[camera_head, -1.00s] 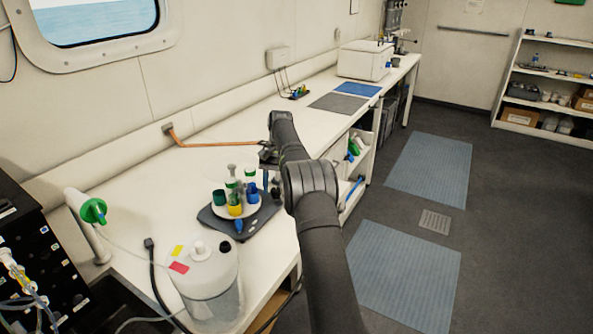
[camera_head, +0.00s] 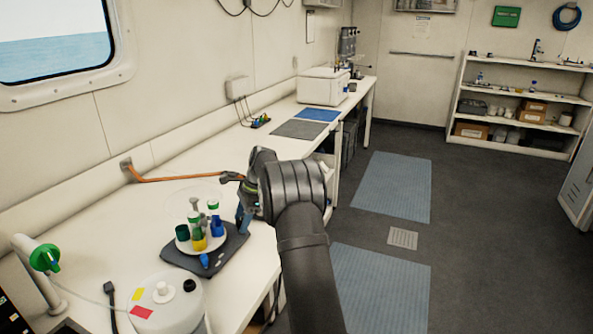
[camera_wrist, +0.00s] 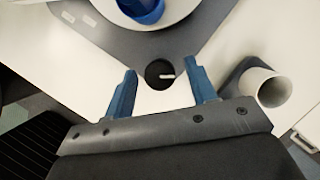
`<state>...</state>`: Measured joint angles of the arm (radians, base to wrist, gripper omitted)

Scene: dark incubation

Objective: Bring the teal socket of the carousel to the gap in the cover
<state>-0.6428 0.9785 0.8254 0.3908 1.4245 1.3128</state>
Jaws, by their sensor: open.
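The carousel is a white round plate (camera_head: 183,246) on a dark base (camera_head: 222,258) on the bench. A dark teal socket (camera_head: 182,232) is at its left, a yellow socket (camera_head: 199,243) at the front and a blue socket (camera_head: 217,229) at the right. Green-marked tubes stand among them. A faint clear cover seems to lie over the plate; its gap cannot be made out. My gripper (camera_head: 243,217) is at the base's right side. In the wrist view my gripper (camera_wrist: 162,88) is open and empty, its blue fingers either side of a dark round knob (camera_wrist: 154,77) at the base's corner.
A white cup (camera_wrist: 268,88) in a dark holder is right of the fingers in the wrist view. A white-lidded jar (camera_head: 165,305) stands in front of the carousel. An orange hose (camera_head: 175,178) runs behind. The bench beyond holds mats and a white box (camera_head: 325,86).

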